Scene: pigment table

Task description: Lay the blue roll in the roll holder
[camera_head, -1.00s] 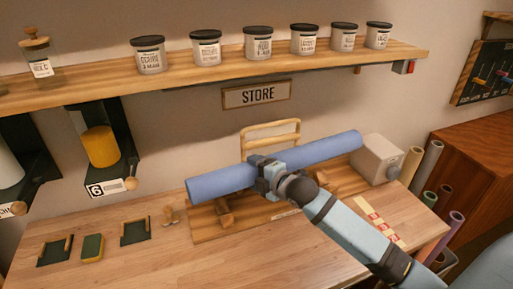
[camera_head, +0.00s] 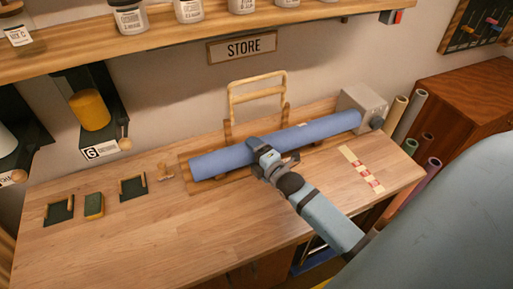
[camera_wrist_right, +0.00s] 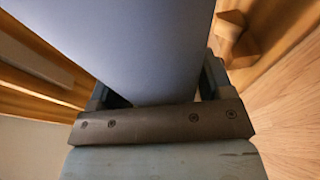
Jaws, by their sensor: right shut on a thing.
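The blue roll (camera_head: 225,160) lies nearly level across the wooden roll holder (camera_head: 182,170) at the back of the table. Its right end is beside a grey box (camera_head: 362,106). My right gripper (camera_head: 264,155) is shut on the roll left of its middle. In the right wrist view the roll (camera_wrist_right: 130,45) runs between the fingers (camera_wrist_right: 155,95). A wooden part (camera_wrist_right: 235,40) shows beside it. The roll hides much of the holder, so I cannot tell whether it rests on the supports. My left gripper is not in view.
A red-and-cream strip (camera_head: 362,170) lies at the right. A shelf of jars (camera_head: 190,10) hangs above. The front of the table is clear.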

